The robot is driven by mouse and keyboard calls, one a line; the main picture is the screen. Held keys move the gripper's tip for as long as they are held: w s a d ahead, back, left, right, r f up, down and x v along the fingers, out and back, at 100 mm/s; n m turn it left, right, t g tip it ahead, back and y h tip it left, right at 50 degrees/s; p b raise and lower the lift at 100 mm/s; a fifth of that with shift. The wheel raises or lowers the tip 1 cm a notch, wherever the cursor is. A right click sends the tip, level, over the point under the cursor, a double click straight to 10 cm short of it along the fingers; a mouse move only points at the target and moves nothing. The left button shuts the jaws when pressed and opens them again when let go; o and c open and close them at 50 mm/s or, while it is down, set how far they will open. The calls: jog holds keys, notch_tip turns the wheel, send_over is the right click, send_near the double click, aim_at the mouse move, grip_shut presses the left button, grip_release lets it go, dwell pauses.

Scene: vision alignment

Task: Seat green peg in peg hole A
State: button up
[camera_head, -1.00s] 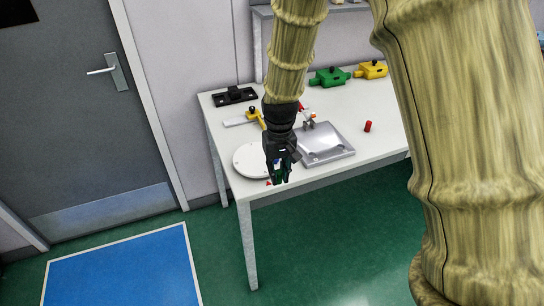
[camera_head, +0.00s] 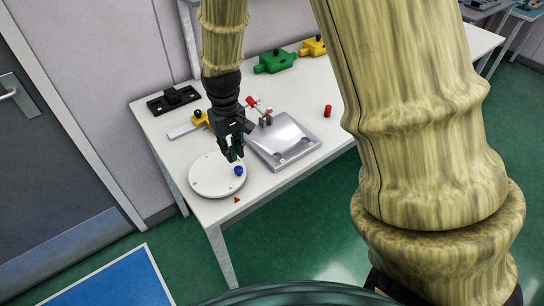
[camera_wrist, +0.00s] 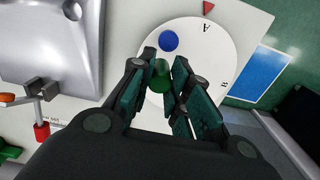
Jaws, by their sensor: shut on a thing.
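The green peg (camera_wrist: 161,78) is between the fingertips of my gripper (camera_wrist: 161,72) in the wrist view. My gripper is shut on it, and its lower end is over the white round disc (camera_wrist: 215,55); whether it touches the disc is unclear. In the head view my gripper (camera_head: 234,153) is at the disc's (camera_head: 208,178) back right edge. A blue peg (camera_wrist: 168,41) stands on the disc near the green peg; it also shows in the head view (camera_head: 238,171). The letters A and B are printed near the disc's rim. I cannot make out an open hole beneath the gripper.
A red triangle (camera_head: 237,199) lies on the table near the disc. A grey metal plate (camera_head: 297,148) and a red-handled clamp (camera_head: 264,113) are close on the right. A red cylinder (camera_head: 327,111) stands farther right. A black fixture (camera_head: 173,100) and yellow part (camera_head: 201,118) are behind.

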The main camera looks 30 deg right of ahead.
jog(key=s+d+n+b, duration=0.3)
jog(key=s+d+b, duration=0.2)
jog(key=s+d, duration=1.1)
jog(key=w+p, duration=0.1)
jog(key=w, duration=0.3)
jog(key=w+a+f+p, duration=0.1)
jog(key=w, duration=0.4)
jog(key=w+a+f+p, duration=0.1)
jog(key=w, duration=0.4)
jog(key=shift+w+a+f, duration=0.1)
jog(key=shift+f, duration=0.15)
jog(key=shift+f+p, duration=0.45)
jog(key=shift+f, duration=1.25)
jog(key=shift+f, duration=0.1)
jog(key=o, duration=0.9)
jog(key=shift+c, duration=0.2)
notch_tip(320, 180, up, 12)
jog(key=b, duration=0.2)
